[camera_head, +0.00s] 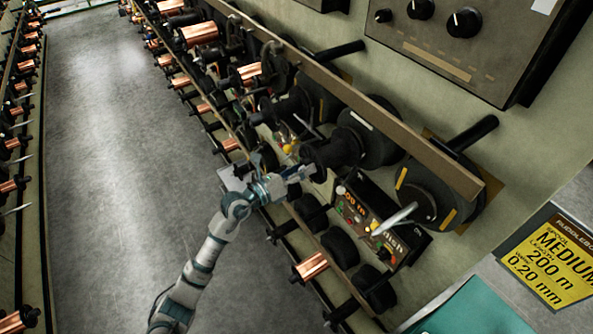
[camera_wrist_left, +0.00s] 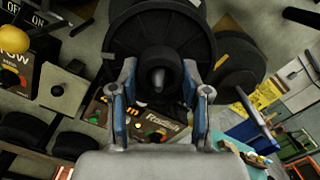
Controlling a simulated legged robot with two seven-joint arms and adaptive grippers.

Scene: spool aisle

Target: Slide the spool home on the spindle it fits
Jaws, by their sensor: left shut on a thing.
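My left gripper (camera_head: 304,170) is at the rack on the right in the head view. It is shut on a black spool (camera_head: 341,150), its fingers at the spool's near end. In the left wrist view the gripper (camera_wrist_left: 160,92) has one finger on each side of the black spool (camera_wrist_left: 158,52), and a dark rounded rod end shows at the spool's centre. A wide black disc (camera_head: 372,135) lies just behind the spool; whether the spool touches it I cannot tell. A bare black spindle (camera_head: 472,134) sticks out above a large black disc with yellow marks (camera_head: 440,192). My right gripper is not in view.
A control box (camera_head: 372,222) with coloured buttons sits just below the held spool. A long rail (camera_head: 385,122) runs along the rack. Copper spools (camera_head: 312,266) and black rollers (camera_head: 340,247) line the lower row. A yellow label sign (camera_head: 548,262) is at right. The aisle floor (camera_head: 110,170) is clear.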

